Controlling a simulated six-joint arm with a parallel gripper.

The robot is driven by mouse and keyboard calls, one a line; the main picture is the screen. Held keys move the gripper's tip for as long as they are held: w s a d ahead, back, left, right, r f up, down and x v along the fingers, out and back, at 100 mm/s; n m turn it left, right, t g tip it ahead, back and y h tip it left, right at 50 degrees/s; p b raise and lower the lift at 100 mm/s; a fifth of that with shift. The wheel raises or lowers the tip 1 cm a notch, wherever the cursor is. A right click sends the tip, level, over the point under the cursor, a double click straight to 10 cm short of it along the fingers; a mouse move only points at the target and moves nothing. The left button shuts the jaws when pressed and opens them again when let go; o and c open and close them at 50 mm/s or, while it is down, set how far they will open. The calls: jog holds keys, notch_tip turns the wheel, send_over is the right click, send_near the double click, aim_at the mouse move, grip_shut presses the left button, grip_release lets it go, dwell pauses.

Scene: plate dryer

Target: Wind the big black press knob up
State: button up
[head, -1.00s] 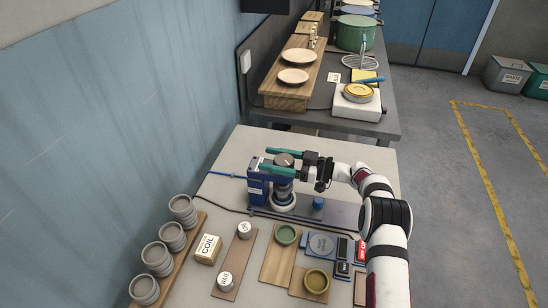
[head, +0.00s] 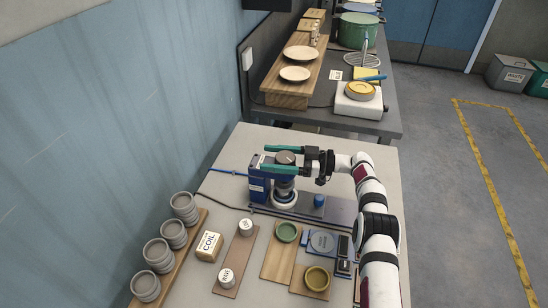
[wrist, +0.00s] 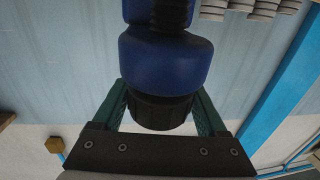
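The big black press knob (head: 285,157) sits on top of the blue press (head: 258,186). In the wrist view the black ribbed knob (wrist: 160,113) stands between my two green fingers, below the blue press head (wrist: 165,62). My gripper (head: 284,159) reaches in from the right, with one finger on each side of the knob. The fingers are spread apart; a narrow gap seems to remain beside the knob, and firm contact is not visible. A round white-rimmed base (head: 284,200) is under the press head.
A small blue knob (head: 319,201) stands right of the press. In front are a coil box (head: 209,246), wooden boards with a green dish (head: 287,232) and an olive dish (head: 317,278), and a scale (head: 322,242). Stacked grey cups (head: 158,254) line the left.

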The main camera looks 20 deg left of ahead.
jog(key=shift+o, duration=1.3)
jog(key=shift+d+r, duration=0.1)
jog(key=shift+r, duration=0.05)
notch_tip(320, 180, up, 4)
jog(key=shift+f, duration=0.25)
jog(key=s+d+r, duration=0.1)
jog(key=d+r, duration=0.6)
jog(key=d, duration=0.4)
jog(key=shift+d, duration=0.3)
jog(key=shift+r, duration=0.1)
